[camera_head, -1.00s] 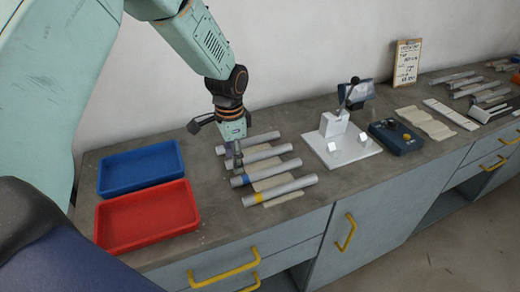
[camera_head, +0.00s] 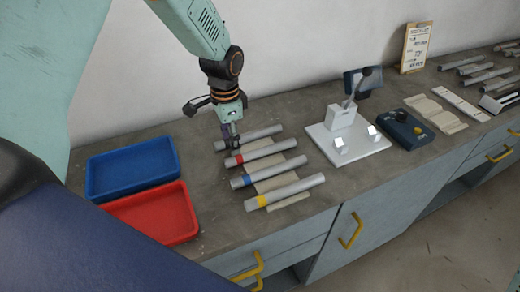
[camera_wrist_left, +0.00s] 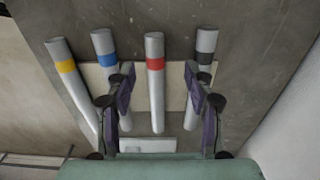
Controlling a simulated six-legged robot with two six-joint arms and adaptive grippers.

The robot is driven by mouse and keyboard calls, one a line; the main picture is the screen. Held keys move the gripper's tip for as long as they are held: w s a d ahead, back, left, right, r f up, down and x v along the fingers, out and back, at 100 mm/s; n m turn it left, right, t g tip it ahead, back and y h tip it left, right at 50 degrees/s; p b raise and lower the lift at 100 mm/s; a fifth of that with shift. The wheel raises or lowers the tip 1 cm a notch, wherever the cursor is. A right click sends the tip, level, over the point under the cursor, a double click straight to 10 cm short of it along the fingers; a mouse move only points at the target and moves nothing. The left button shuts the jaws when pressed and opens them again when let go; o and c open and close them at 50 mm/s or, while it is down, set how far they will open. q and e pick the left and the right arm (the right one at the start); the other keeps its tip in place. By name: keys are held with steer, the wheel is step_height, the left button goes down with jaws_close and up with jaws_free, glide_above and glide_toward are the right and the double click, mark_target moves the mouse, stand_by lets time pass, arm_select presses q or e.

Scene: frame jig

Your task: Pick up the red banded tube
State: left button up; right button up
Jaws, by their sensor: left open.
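The red banded tube (camera_head: 264,151) lies among several grey tubes on the bench, second from the back. In the left wrist view the red banded tube (camera_wrist_left: 155,85) lies between the two fingers, apart from both as far as I can see. My left gripper (camera_head: 233,146) is open above its banded end; in the left wrist view the gripper (camera_wrist_left: 160,88) points down at the row. Beside it lie a black banded tube (camera_wrist_left: 203,60), a blue banded tube (camera_head: 270,171) and a yellow banded tube (camera_head: 286,191). My right gripper is not in view.
A blue tray (camera_head: 92,178) and a red tray (camera_head: 186,210) stand left of the tubes. A white stand with a lever (camera_head: 345,143) and a dark control box (camera_head: 404,130) stand to the right. The wall is close behind.

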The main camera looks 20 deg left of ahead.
mark_target(235, 157)
arm_select(q)
steer(key=f, duration=0.3)
steer(key=d+f+p, duration=0.1)
steer(key=f, duration=0.2)
steer(key=shift+w+d, duration=0.1)
steer(key=shift+f, duration=0.25)
steer(key=shift+s+a, duration=0.25)
steer(key=shift+s, duration=0.15)
steer(key=shift+w+d+f, duration=0.15)
steer(key=shift+w+d, duration=0.05)
steer(key=shift+w, duration=0.2)
steer(key=c, duration=0.5)
steer(key=shift+s+a, duration=0.15)
steer(key=shift+s, duration=0.15)
jaws_close()
steer(key=shift+w, duration=0.3)
